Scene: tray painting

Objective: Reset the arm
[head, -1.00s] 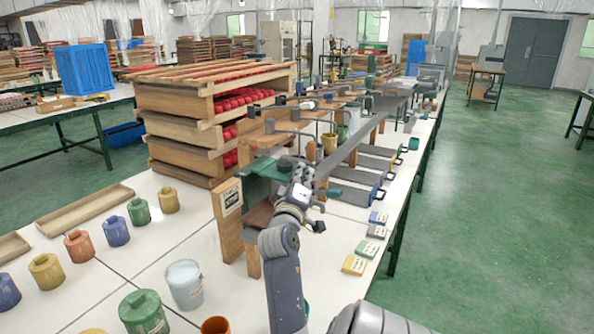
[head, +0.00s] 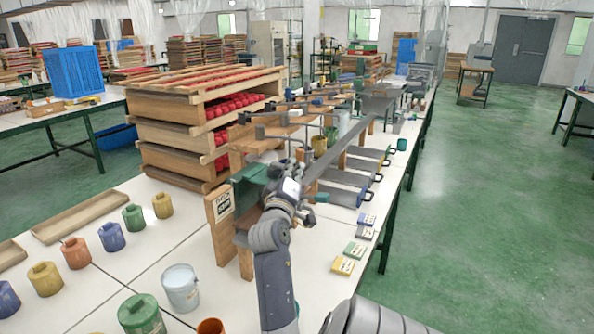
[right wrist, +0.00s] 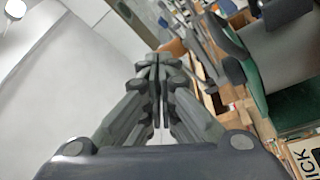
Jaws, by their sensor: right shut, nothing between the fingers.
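My right gripper (right wrist: 156,68) is shut with nothing between its fingers, which meet at the middle of the right wrist view. In the head view my right arm rises from the bottom centre, with its wrist beside the front of the wooden painting stand (head: 222,230). The fingers are small and hard to make out there. A green panel (head: 252,174) on the stand is partly behind the wrist; it also shows at the right of the right wrist view (right wrist: 262,95), apart from the fingers. My left gripper is not in view.
Stacked wooden trays with red items (head: 190,120) stand left of the stand. Several coloured pots and a white bucket (head: 180,288) stand on the white table (head: 120,268). Small labelled blocks (head: 343,266) lie near its right edge. Green floor right of the table is open.

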